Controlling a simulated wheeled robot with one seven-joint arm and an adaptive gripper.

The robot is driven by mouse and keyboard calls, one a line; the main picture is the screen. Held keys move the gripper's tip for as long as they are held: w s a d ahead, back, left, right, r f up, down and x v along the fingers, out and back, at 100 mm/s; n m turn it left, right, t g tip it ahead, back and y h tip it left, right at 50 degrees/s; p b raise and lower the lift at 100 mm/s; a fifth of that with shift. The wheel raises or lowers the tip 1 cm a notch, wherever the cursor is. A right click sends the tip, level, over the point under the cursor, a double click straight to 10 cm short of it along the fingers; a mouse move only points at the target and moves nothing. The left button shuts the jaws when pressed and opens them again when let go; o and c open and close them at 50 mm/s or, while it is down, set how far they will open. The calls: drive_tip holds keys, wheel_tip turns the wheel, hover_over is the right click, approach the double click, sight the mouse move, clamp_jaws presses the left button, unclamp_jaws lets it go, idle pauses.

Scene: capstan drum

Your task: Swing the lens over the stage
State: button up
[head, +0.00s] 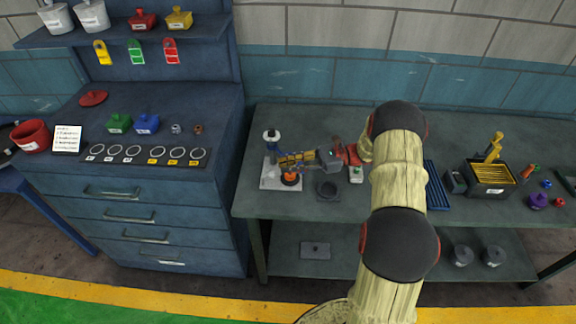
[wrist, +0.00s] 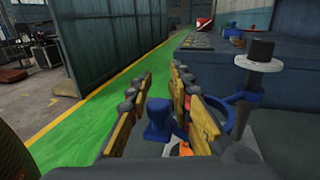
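The lens stand shows a pale base plate (head: 268,184), an upright post (head: 271,148) with a black cap, and an orange stage (head: 291,180) with a dark top. In the wrist view, the post (wrist: 255,80) stands at right, with a blue lens ring (wrist: 232,118) partly hidden behind my right finger. A blue knob (wrist: 157,118) shows between my fingers. My gripper (head: 282,161) is over the stage in the head view. In the wrist view, my gripper (wrist: 163,76) is open, its yellow-sided fingers either side of the knob. Contact with the knob cannot be told.
A blue ribbed tray (head: 437,186) and a bin with yellow slats (head: 489,178) are farther right on the bench. A blue drawer cabinet (head: 140,215) stands left of the bench.

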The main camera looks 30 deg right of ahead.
drive_tip(key=shift+o, duration=0.9)
drive_tip(key=v, duration=1.2)
